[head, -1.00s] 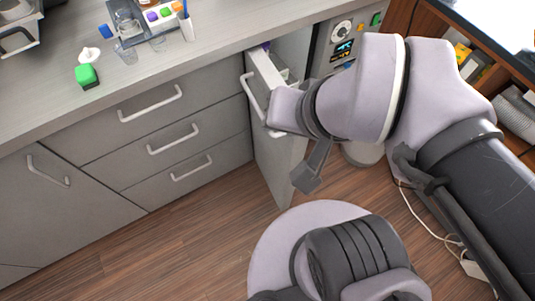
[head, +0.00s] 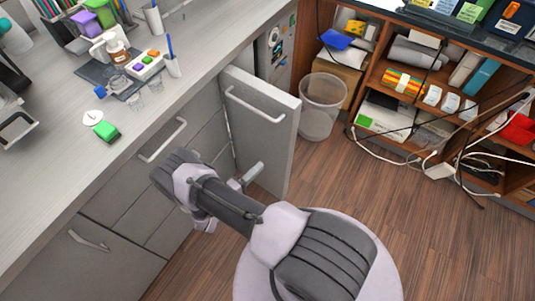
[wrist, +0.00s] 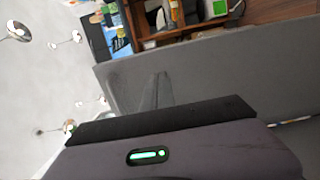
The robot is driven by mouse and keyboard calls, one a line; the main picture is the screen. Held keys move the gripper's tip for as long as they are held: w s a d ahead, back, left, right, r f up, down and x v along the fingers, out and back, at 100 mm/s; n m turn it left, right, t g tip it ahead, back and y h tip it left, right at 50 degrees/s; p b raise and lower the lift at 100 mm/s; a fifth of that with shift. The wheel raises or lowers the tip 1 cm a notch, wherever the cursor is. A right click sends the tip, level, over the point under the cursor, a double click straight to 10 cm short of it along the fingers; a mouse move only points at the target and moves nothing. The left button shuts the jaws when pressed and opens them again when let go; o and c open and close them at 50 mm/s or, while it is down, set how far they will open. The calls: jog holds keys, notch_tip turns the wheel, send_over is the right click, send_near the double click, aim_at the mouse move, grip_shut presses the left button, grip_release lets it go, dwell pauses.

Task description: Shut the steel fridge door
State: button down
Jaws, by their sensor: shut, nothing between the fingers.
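The steel fridge door (head: 262,135) stands open at the right end of the grey counter, in the head view. Its outer face, with a long bar handle (head: 255,105), is turned toward me. My gripper (head: 250,175) is shut and empty, low in front of that face and below the handle. I cannot tell from the head view whether it touches the door. In the wrist view my gripper's closed fingers (wrist: 162,88) lie in front of a broad grey panel (wrist: 220,75), which looks like the door.
A waste bin (head: 322,105) stands on the floor right of the door. Wooden shelves (head: 440,95) with cables are at the far right. Grey drawers and a cupboard (head: 95,250) are left. Bottles and small items are on the counter (head: 60,150). Wooden floor is clear at lower right.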

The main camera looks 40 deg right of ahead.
jog(key=s+f+t, duration=0.1)
jog(key=f, duration=0.1)
jog(key=b, duration=0.3)
send_near(285, 143)
jog(key=shift+n, duration=0.4)
jog(key=x, duration=0.6)
jog(key=shift+s+f, duration=0.15)
jog(key=shift+d, duration=0.4)
